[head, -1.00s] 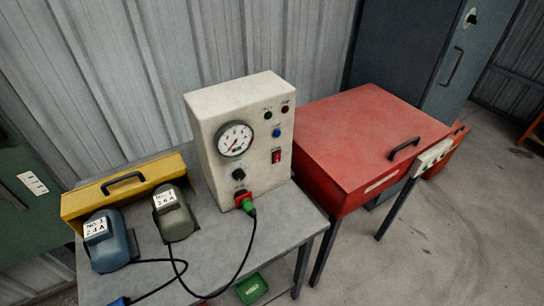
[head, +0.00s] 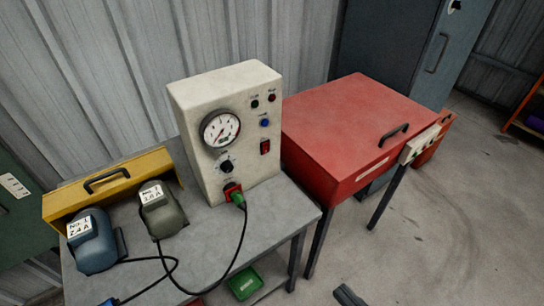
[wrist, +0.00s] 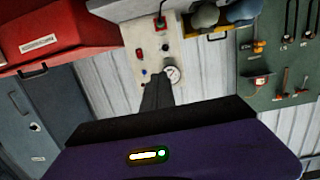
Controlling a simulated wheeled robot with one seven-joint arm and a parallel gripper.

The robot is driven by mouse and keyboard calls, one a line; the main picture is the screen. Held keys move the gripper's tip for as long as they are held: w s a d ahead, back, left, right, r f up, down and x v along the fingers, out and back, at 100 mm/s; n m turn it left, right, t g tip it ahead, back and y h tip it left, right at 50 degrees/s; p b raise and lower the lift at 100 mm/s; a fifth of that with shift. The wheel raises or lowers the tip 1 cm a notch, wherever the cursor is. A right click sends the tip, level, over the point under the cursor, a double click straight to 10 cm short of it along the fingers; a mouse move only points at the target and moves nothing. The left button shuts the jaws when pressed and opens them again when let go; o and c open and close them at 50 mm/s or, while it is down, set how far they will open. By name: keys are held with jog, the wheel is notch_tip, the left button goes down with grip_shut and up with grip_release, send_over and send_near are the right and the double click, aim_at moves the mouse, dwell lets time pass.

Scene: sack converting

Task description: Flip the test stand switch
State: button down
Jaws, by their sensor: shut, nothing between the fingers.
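The test stand (head: 228,150) is a cream box upright on the grey bench. Its front carries a round gauge (head: 220,129), a small red rocker switch (head: 265,146), a blue button (head: 264,123), two lamps above that, and a black knob (head: 226,166). A green plug (head: 238,199) with a black cable sits in the red socket below. The wrist view shows the stand upside down, with the switch (wrist: 138,54) beside the knob. My gripper (wrist: 157,84) is shut and empty, its fingers overlapping the stand's lower picture edge; contact cannot be told. A dark tip, probably mine, shows at the head view's bottom edge.
A blue motor (head: 92,248), a grey motor (head: 161,212) and a yellow case (head: 110,185) stand left on the bench (head: 215,262). A red chest (head: 355,130) stands close on the right. A green bin (head: 244,283) is below. Floor at right is open.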

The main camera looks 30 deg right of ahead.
aim_at(267, 145)
jog(key=w+d+f+m+t+b, duration=0.1)
jog(key=w+d+m+b, duration=0.3)
jog(key=w+m, duration=0.5)
jog(key=w+d+f+m+t+b, duration=0.2)
jog(key=w+d+f+m+b, duration=0.2)
jog(key=w, duration=1.2)
jog(key=d+m, duration=0.3)
jog(key=m, duration=0.2)
jog(key=shift+d, duration=0.15)
jog(key=shift+r, duration=0.1)
jog(key=w+p, duration=0.1)
jog(key=w, duration=0.3)
jog(key=w+r+p, duration=0.1)
jog(key=w, duration=0.4)
jog(key=w+p, duration=0.1)
jog(key=w, duration=0.4)
jog(key=shift+r, duration=0.3)
jog(key=shift+r+p, duration=0.15)
jog(key=shift+p, duration=0.25)
